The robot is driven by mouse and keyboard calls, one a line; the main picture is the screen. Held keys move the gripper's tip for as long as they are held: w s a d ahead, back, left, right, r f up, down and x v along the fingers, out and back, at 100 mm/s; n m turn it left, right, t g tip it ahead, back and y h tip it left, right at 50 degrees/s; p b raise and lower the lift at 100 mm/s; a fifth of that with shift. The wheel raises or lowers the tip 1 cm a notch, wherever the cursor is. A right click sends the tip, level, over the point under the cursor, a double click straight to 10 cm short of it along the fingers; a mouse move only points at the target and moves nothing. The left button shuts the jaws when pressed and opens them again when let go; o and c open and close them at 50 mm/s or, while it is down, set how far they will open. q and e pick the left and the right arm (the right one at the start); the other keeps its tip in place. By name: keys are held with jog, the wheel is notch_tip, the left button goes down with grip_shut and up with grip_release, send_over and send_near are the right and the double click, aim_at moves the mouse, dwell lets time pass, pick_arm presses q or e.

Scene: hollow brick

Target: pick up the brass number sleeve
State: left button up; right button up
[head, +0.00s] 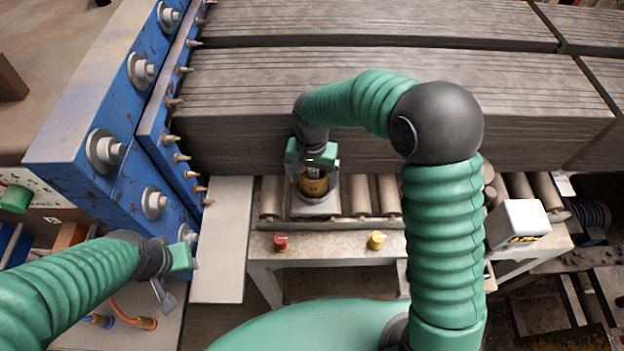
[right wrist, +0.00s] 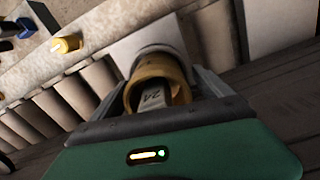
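The brass number sleeve (head: 314,188) stands on a pale plate (head: 316,208) over the rollers. In the right wrist view the sleeve (right wrist: 157,68) shows its open end, with a pale strip marked 24 inside. My right gripper (head: 313,180) reaches down over it, with one finger on each side of the sleeve. In the right wrist view the right gripper's fingers (right wrist: 165,80) lie close along the sleeve; whether they press on it I cannot tell. My left gripper (head: 182,258) is at the lower left, away from the sleeve; its fingers are not clear.
Stacked grey slabs (head: 360,95) rise just behind the sleeve. A blue bolted frame (head: 95,130) stands at the left. A red knob (head: 281,242) and a yellow knob (head: 376,240) sit on the front rail. A white box (head: 519,222) is at the right.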

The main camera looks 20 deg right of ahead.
jog(key=shift+d, duration=0.25)
jog(key=c, duration=0.9)
jog(key=shift+w+a, duration=0.1)
jog(key=shift+a, duration=0.05)
jog(key=c, duration=0.9)
jog(key=shift+r, duration=0.1)
